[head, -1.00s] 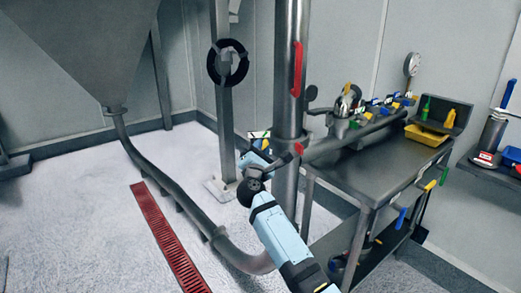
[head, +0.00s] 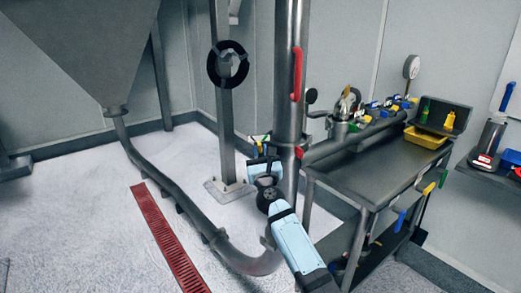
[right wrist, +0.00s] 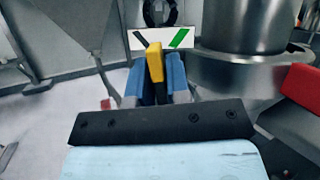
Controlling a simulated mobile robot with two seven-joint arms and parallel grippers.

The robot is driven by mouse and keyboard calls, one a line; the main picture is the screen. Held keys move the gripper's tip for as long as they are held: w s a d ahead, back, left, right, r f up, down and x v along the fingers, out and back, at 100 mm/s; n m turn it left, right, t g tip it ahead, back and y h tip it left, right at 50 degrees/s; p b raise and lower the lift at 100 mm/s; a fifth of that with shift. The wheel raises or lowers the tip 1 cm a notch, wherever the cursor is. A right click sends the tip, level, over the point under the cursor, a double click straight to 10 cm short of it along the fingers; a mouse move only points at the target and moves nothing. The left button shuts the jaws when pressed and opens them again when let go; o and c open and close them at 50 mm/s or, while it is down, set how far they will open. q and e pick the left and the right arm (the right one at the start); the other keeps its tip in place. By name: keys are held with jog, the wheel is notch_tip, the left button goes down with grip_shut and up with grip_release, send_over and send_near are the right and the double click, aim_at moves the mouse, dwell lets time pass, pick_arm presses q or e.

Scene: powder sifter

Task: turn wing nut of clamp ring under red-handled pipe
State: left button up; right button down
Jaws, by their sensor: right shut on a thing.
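The steel pipe (head: 288,30) with a long red handle (head: 296,75) stands upright at the centre of the head view. A clamp ring (head: 290,142) goes around it below the handle. My right gripper (head: 262,150) is at the ring's left side. In the right wrist view, its blue fingers (right wrist: 155,78) are shut on the yellow wing nut (right wrist: 155,62), which stands upright between them. A white plate (right wrist: 140,41) with black and green marks shows just behind the nut. The pipe (right wrist: 243,25) is to the right there. My left gripper is not in view.
A red lever (right wrist: 303,87) sits at the right edge of the wrist view. A steel table (head: 375,160) with tools and a yellow tray (head: 426,137) stands right of the pipe. A hopper (head: 80,50) and its curved pipe (head: 165,185) are left. The floor around the red drain (head: 170,240) is clear.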

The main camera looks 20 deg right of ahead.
jog(key=n, duration=0.1)
jog(key=n+y+p, duration=0.1)
jog(key=shift+r+n+y, duration=0.2)
jog(key=shift+n+y, duration=0.1)
jog(key=shift+n, duration=0.1)
jog(key=n+y+p, duration=0.1)
jog(key=n, duration=0.2)
jog(key=n+y+p, duration=0.1)
jog(key=n+p, duration=0.1)
jog(key=n, duration=0.1)
jog(key=shift+g+y, duration=0.3)
jog(key=shift+y, duration=0.1)
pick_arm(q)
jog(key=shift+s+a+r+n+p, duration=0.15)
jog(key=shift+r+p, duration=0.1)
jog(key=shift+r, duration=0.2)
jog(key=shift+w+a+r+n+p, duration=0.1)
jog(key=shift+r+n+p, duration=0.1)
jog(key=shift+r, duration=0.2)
pick_arm(e)
jog(key=shift+f+n, duration=0.1)
jog(key=shift+n, duration=0.5)
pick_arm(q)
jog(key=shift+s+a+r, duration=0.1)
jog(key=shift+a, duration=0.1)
pick_arm(e)
jog(key=shift+g+y, duration=0.3)
